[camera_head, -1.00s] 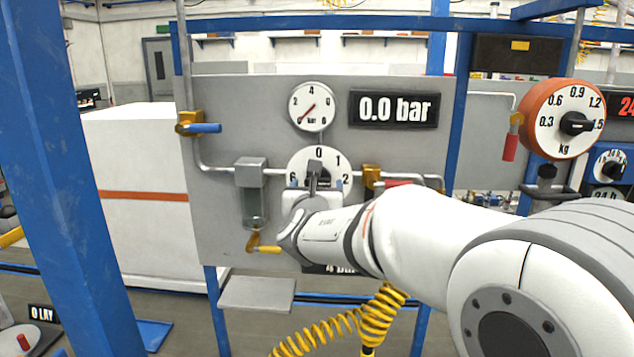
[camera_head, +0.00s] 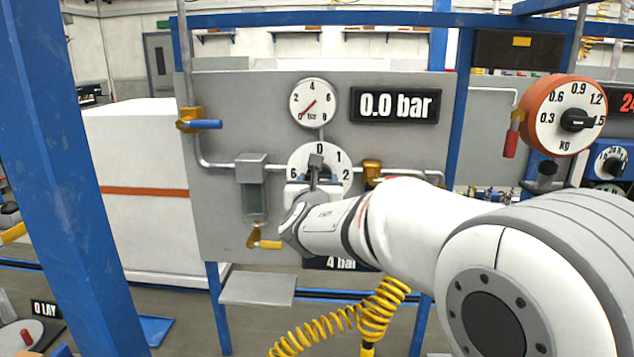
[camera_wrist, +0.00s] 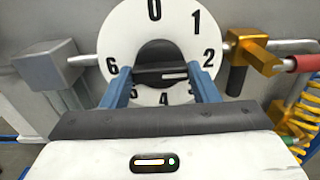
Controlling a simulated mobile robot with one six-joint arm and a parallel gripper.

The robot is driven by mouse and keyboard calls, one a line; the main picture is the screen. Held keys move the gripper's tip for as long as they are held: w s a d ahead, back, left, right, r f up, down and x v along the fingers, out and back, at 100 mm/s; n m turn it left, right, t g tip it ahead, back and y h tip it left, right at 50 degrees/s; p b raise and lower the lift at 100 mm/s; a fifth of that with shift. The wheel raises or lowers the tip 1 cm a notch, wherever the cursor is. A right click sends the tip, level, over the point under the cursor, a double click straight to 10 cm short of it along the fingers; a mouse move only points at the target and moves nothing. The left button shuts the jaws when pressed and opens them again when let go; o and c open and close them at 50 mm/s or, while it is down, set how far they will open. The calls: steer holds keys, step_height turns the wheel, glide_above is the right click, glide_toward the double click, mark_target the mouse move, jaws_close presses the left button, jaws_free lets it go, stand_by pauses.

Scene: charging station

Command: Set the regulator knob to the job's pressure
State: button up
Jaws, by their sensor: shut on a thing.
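The black regulator knob (camera_wrist: 150,75) sits at the centre of a white dial (camera_head: 341,160) numbered 0 to 6. In the wrist view its white mark points right, near the 2 to 3 side. My gripper (camera_wrist: 162,76) is shut on the knob, with one blue finger at each end of its bar. In the head view my gripper (camera_head: 315,182) covers the knob and the lower dial. The round gauge (camera_head: 313,103) has its red needle at the low end. The display (camera_head: 395,106) reads 0.0 bar. A sign (camera_head: 340,263) reading 4 bar is partly hidden behind my arm.
A blue-handled valve (camera_head: 203,125) is at the panel's upper left. A filter bowl (camera_head: 255,202) and yellow-handled valve (camera_head: 265,244) are left of my gripper. A brass valve (camera_head: 371,171) is close on the right. An orange kg dial (camera_head: 557,116) is farther right. A yellow coiled hose (camera_head: 340,325) hangs below.

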steer(key=shift+f+b, duration=0.2)
steer(key=shift+b, duration=0.4)
steer(key=m+b, duration=1.7)
steer(key=b, duration=0.6)
steer(key=shift+d+m, duration=0.1)
steer(key=shift+m, duration=0.2)
steer(key=shift+b, duration=0.35)
steer(key=o, duration=1)
steer(key=shift+r, duration=0.1)
